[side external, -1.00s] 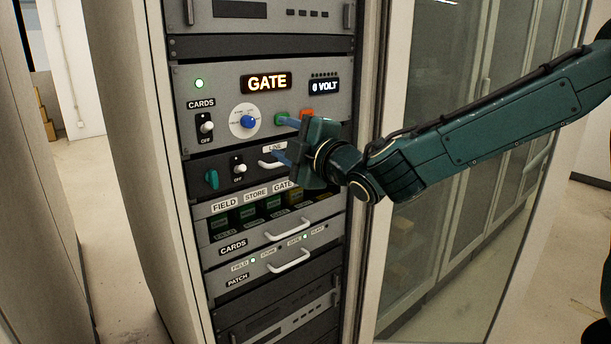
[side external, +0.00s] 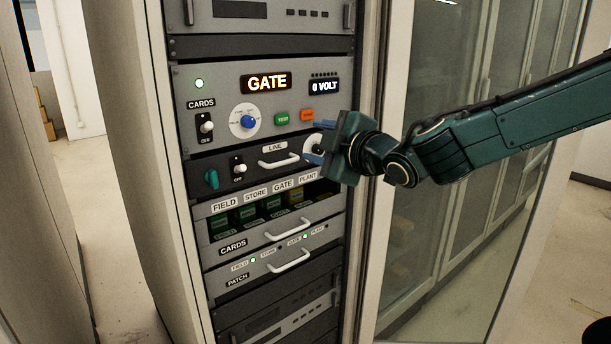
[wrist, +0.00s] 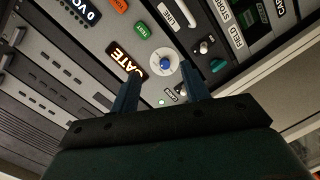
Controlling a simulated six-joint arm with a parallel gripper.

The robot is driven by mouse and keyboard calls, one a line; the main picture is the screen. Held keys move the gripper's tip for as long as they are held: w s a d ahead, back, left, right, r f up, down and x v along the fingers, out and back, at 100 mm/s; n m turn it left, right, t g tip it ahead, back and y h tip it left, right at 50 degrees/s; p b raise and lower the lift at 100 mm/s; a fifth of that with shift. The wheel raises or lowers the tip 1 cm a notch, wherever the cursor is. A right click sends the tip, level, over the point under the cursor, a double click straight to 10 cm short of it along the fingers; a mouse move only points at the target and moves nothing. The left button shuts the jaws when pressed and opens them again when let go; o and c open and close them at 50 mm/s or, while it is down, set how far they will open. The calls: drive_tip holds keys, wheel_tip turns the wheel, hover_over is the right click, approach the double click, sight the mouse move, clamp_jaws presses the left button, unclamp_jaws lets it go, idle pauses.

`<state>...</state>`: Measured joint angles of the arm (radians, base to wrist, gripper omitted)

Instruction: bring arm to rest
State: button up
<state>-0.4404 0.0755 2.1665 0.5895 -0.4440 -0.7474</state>
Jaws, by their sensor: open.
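My gripper (side external: 314,143) is open and empty, at the right side of the rack in the side external view. Its blue fingers point left toward the panels, in front of the right end of the LINE unit, and partly cover a round white part there. I cannot tell the exact gap to the panel. In the wrist view my gripper (wrist: 160,85) shows two fingers spread apart, with the blue knob (wrist: 165,63) on its white dial seen between them. The same blue knob (side external: 248,122) shows in the side external view, well left of the fingers.
Drawer handles (side external: 279,161) stick out below. A glass cabinet door (side external: 430,250) stands right, behind my arm. The floor (side external: 75,200) at left is clear.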

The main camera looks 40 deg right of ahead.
drive_tip(key=s+d+f+m+g, duration=0.3)
drive_tip(key=s+d+m+g, duration=0.4)
drive_tip(key=s, duration=0.6)
drive_tip(key=s+f+m+g, duration=0.2)
drive_tip(key=s+f, duration=0.1)
drive_tip(key=s, duration=0.6)
drive_tip(key=s+d+f+m+g+y, duration=0.1)
drive_tip(key=s+f+m+g, duration=0.1)
drive_tip(key=s, duration=0.7)
drive_tip(key=shift+s+d+f+m, duration=0.2)
drive_tip(key=shift+s+f+m, duration=0.1)
drive_tip(key=shift+s+f, duration=0.1)
drive_tip(key=shift+w, duration=0.15)
drive_tip(key=c, duration=0.6)
drive_tip(key=shift+w+r, duration=0.2)
clamp_jaws()
drive_tip(key=w+a+r+m+t, duration=0.1)
drive_tip(key=w+r+m, duration=0.4)
drive_tip(key=w, duration=0.6)
drive_tip(key=w+a+r+m+t, duration=0.1)
drive_tip(key=w+r+m+t, duration=0.2)
drive_tip(key=w, duration=0.9)
drive_tip(key=w+a+r+m+t, duration=0.1)
drive_tip(key=w+r+m+t, duration=0.1)
drive_tip(key=w+r+m, duration=0.5)
drive_tip(key=w+m, duration=0.3)
drive_tip(key=w, duration=0.1)
drive_tip(key=shift+w+r, duration=0.2)
drive_tip(key=shift+w, duration=0.05)
